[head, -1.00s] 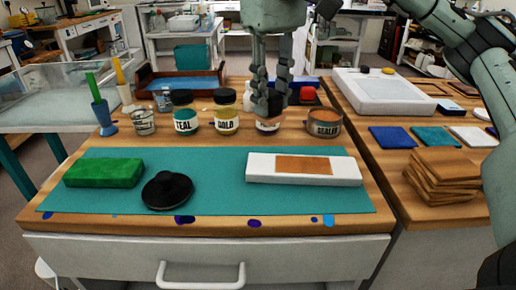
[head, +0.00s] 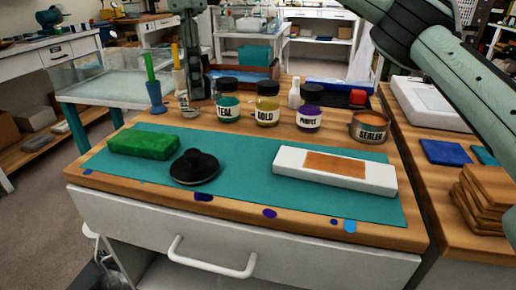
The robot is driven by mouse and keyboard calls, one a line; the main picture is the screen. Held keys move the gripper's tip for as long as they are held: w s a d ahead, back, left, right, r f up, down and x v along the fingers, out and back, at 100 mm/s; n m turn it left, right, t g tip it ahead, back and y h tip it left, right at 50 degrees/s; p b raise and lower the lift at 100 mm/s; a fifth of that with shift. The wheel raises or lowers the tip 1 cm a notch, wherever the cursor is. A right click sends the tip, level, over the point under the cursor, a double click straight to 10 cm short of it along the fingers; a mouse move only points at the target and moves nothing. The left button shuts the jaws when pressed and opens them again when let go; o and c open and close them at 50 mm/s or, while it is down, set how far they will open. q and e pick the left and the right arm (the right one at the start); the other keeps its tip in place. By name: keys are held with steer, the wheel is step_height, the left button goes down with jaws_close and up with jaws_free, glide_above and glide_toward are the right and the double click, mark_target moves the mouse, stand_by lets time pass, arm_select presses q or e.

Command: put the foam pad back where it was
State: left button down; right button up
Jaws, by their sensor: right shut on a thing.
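A green block (head: 143,144), which looks like the foam pad, lies on the left of the teal mat (head: 240,175). A black round piece with a knob (head: 195,167) lies to its right, and a white slab with a brown panel (head: 335,170) lies on the mat's right side. My right gripper (head: 198,94) points down at the back left of the table, by the small tin (head: 187,104) and away from the green block. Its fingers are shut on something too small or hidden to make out. My left gripper is not in view.
Teal (head: 229,106), gold (head: 267,104) and purple (head: 309,118) jars and a sealer tin (head: 369,127) line the back. A blue brush cup (head: 156,97) stands at the left. Stacked wooden pieces (head: 485,200) and a blue square (head: 445,152) lie on the right table. The mat's middle is clear.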

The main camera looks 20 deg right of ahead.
steer(key=shift+a+f+m, duration=0.1)
steer(key=shift+a+m, duration=0.65)
steer(key=shift+m, duration=0.05)
steer(key=shift+w+d+f, duration=0.1)
steer(key=shift+d+f, duration=0.05)
steer(key=d+f, duration=0.2)
steer(key=d, duration=0.1)
steer(key=w+d+f, duration=0.1)
steer(key=d+f, duration=0.1)
steer(key=d, duration=0.2)
steer(key=d+f, duration=0.2)
steer(key=d, duration=0.2)
steer(key=shift+w+f, duration=0.3)
steer(key=shift+f, duration=0.05)
step_height(320, 180, down, 4)
steer(key=shift+r, duration=0.1)
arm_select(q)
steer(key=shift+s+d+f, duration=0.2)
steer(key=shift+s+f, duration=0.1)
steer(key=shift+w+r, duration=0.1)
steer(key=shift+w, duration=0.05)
arm_select(e)
steer(key=shift+f, duration=0.3)
steer(key=o, duration=1)
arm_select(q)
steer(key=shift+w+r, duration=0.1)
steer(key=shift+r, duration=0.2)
